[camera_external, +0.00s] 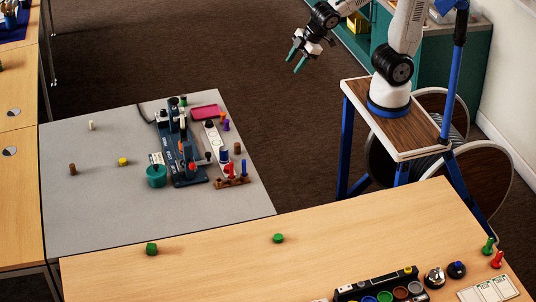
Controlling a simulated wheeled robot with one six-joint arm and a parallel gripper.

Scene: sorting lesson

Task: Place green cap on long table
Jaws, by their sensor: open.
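A small round green piece (278,238), which looks like the green cap, lies on the light wooden table (215,270) in front. A second, blockier green piece (151,249) lies to its left near the same table's back edge. I cannot tell for certain which is the cap, or which table is the long one. My gripper (296,60) is open and empty, with teal fingers pointing down-left. It hangs over the brown floor at the top, well away from the green pieces and tables.
A grey table (80,215) holds a dark blue machine (186,150), a teal cup (156,176), a pink tray (206,112) and small coloured pegs. A black rack of coloured pots (378,285) stands at the front right. The wooden table's middle is mostly clear.

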